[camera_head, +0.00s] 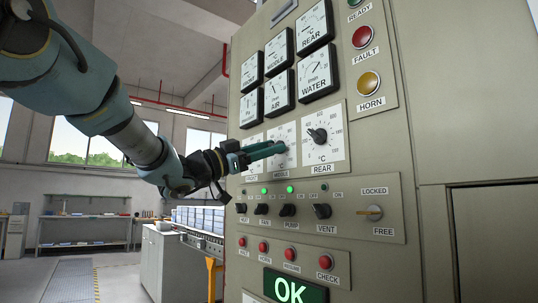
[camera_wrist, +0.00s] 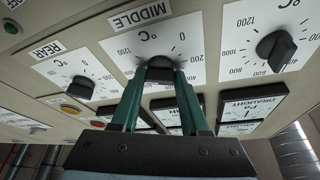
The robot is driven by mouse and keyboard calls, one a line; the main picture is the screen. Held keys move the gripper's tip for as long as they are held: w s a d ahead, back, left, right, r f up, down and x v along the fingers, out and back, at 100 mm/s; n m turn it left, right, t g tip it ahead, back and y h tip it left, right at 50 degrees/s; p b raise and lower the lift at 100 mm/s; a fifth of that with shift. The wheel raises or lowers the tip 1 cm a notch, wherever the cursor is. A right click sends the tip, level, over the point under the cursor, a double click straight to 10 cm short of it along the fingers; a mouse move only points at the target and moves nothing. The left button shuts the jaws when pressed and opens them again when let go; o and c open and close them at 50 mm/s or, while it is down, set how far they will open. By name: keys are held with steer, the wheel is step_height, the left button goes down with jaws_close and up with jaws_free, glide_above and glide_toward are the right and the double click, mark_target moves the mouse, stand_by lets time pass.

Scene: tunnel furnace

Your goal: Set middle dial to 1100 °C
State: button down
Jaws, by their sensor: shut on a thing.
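The middle dial (camera_head: 290,162) is a white scale plate marked °C, between two similar dials on the grey panel. Its black knob (camera_wrist: 160,66) sits between my fingertips in the wrist view. My gripper (camera_head: 280,147) reaches in from the left, its green fingers shut on the knob. In the wrist view the plate appears upside down, with 0 at the right and 1200 at the left. The fingers hide much of the knob and its pointer, so I cannot read the setting.
The rear dial (camera_head: 323,140) is to the right of the middle dial. Another dial (camera_wrist: 275,50) is at the right in the wrist view. Gauges (camera_head: 315,75) sit above, and a row of switches (camera_head: 288,210) below. The room left of the cabinet is open.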

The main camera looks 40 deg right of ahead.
steer(key=shift+c, duration=2)
jaws_free()
steer(key=b+v, duration=0.3)
steer(key=v, duration=0.7)
steer(key=shift+a, duration=0.4)
steer(key=shift+w+f, duration=0.1)
steer(key=shift+w, duration=0.05)
